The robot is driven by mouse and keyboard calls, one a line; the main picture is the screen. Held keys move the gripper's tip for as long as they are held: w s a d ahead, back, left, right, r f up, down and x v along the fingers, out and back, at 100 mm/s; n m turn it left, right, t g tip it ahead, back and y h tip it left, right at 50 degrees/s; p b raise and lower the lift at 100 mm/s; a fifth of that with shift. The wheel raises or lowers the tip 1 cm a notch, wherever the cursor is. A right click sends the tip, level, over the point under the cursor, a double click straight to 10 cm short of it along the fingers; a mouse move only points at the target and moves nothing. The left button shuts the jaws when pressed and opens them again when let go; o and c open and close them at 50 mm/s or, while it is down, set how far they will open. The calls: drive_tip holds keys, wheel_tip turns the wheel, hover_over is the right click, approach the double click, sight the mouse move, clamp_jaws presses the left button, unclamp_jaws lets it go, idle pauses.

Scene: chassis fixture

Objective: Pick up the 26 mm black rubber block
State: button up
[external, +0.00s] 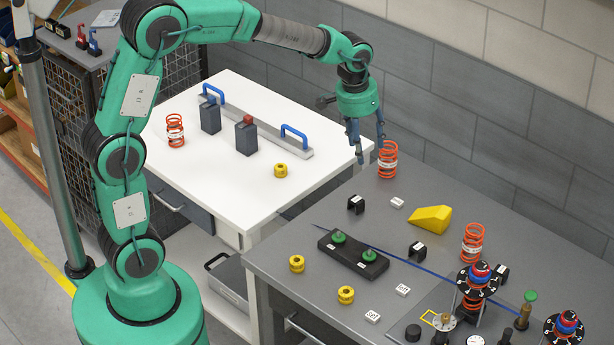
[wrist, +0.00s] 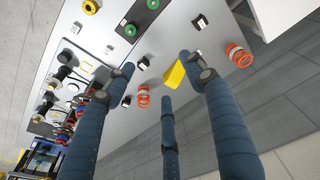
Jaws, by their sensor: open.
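Several small black blocks with white labels stand on the grey bench: one at the back (external: 356,203), one near the middle (external: 417,250) and one farther right (external: 502,272). The first two also show in the wrist view, the back one (wrist: 200,22) and the middle one (wrist: 143,62). The labels are too small to read, so I cannot tell which is 26 mm. My gripper (external: 368,147) has blue fingers, spread open and empty, above the back-left of the bench. In the wrist view its fingers (wrist: 158,68) reach toward the bench, touching nothing visible.
An orange spring (external: 387,160) stands just right of my fingers; another (external: 473,243) stands farther right. A yellow wedge (external: 430,219), a black plate with green knobs (external: 353,256) and yellow rings (external: 297,264) surround the blocks. Dial stands (external: 478,280) crowd the right. A wall closes the back.

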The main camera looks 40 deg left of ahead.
drive_tip(key=w+d+f+g, duration=0.1)
drive_tip(key=w+d+f, duration=0.4)
drive_tip(key=d+f, duration=0.25)
drive_tip(key=g+p, duration=0.1)
drive_tip(key=p, duration=0.1)
hover_over(418, 247)
wheel_tip(418, 247, down, 11)
drive_tip(key=shift+w+a+f+y, duration=0.15)
drive_tip(key=shift+f+y, duration=0.05)
drive_tip(key=shift+y, duration=0.1)
drive_tip(key=shift+f, duration=0.1)
drive_tip(key=shift+f+b, duration=0.4)
drive_tip(key=shift+f, duration=3.8)
drive_tip(key=shift+f, duration=2.6)
